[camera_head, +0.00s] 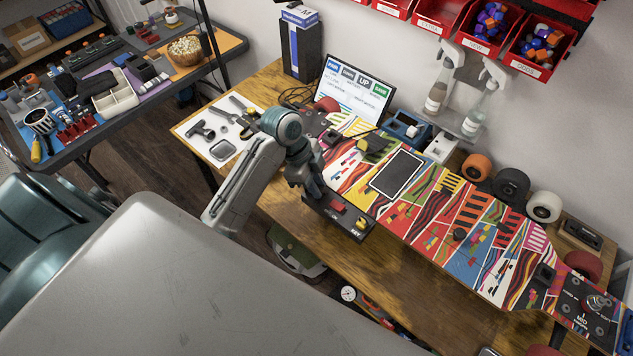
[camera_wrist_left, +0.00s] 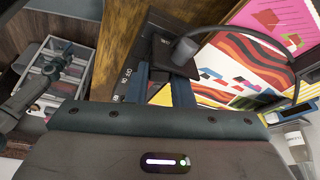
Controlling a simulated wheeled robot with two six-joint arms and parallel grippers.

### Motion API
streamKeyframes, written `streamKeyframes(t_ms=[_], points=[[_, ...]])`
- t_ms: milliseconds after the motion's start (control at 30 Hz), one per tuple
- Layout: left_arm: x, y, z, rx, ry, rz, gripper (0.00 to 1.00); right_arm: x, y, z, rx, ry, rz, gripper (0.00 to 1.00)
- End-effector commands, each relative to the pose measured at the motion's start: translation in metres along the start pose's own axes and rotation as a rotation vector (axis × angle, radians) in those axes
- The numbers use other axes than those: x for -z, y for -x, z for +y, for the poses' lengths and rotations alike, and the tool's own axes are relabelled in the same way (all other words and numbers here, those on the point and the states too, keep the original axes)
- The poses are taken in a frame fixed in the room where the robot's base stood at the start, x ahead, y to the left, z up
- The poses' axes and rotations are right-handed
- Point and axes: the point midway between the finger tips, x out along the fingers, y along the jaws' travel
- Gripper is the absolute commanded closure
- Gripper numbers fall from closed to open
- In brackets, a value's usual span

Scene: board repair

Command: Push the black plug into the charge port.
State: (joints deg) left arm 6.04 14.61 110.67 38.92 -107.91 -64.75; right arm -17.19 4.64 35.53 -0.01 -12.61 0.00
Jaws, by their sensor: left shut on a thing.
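The gripper hides most of the plug in the head view. I cannot make out the charge port. My right gripper is not in view.
A screen (camera_head: 353,90) stands behind the board's left end. Spray bottles (camera_head: 440,82) and wheels (camera_head: 511,186) stand along the back. A white sheet with tools (camera_head: 223,128) lies left of my arm. Bare wood (camera_head: 330,255) runs along the table's front.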

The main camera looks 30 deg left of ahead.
Motion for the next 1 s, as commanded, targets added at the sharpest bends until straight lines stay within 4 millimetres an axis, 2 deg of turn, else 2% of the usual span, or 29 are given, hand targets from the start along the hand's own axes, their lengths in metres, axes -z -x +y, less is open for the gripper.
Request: streamKeyframes(t_ms=[367, 400, 500, 700, 800, 1000], points=[[-0.001, -0.0023, 0.0002, -0.001, 0.001, 0.0, 1.0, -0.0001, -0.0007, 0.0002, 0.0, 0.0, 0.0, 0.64], [-0.001, -0.0023, 0.0002, -0.001, 0.001, 0.0, 0.73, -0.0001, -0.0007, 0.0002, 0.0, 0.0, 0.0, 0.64], [-0.001, -0.0022, 0.0002, 0.0, 0.001, 0.0, 0.54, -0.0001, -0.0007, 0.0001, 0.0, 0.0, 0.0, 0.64], [-0.0009, -0.0021, 0.0001, 0.0, 0.0, 0.0, 0.54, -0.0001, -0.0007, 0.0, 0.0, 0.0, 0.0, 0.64], [-0.0009, -0.0021, 0.0001, 0.0, 0.0, 0.0, 0.41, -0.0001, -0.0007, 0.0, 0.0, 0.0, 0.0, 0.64], [-0.0009, -0.002, 0.0001, 0.0, 0.0, 0.0, 0.41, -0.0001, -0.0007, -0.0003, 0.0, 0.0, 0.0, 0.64]])
